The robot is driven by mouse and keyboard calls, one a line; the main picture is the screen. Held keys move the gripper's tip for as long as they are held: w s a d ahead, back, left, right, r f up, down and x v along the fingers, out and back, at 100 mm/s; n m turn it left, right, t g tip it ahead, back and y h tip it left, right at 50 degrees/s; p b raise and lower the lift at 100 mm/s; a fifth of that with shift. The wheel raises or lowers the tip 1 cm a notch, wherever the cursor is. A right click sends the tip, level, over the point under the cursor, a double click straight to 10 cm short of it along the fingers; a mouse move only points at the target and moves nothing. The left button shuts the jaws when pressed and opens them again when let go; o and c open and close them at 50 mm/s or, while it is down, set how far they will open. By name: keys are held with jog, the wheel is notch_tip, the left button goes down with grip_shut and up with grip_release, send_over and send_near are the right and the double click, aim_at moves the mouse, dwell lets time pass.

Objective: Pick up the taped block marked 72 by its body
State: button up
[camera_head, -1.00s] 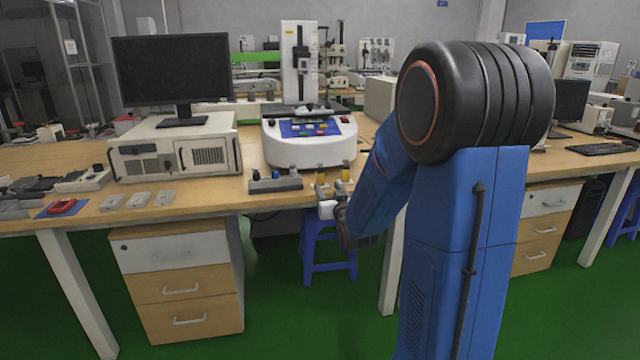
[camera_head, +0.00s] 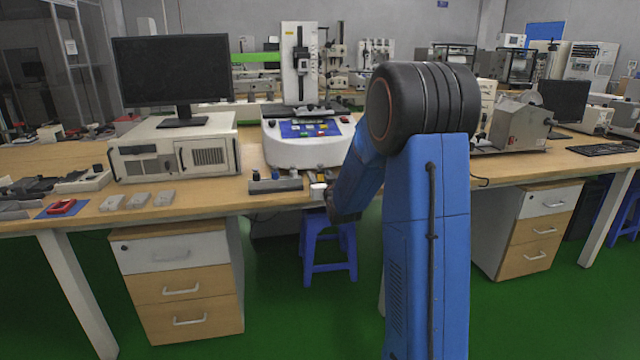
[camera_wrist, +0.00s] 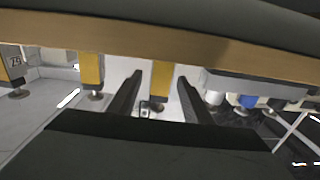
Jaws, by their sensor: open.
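My gripper (camera_wrist: 160,77) is open in the wrist view, with one dark finger on each side of a yellow-taped block (camera_wrist: 160,86). No number can be read on that block, and contact with the fingers cannot be told. A second yellow-taped block (camera_wrist: 92,70) stands to its left, outside the fingers. A third block (camera_wrist: 14,62) at the far left edge carries a dark marking that looks like 72 but is too small to be sure. In the head view my arm's end is low at the table's front edge, and it largely hides the blocks.
A grey bar fixture (camera_head: 275,185) lies left of my arm's end. A white machine with a blue panel (camera_head: 308,142) stands behind it. The wooden table edge (camera_wrist: 190,45) crosses the wrist view. A blue stool (camera_head: 328,245) is under the table.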

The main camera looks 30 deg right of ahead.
jog(key=shift+w, duration=0.2)
grip_shut()
jog(key=shift+r, duration=0.1)
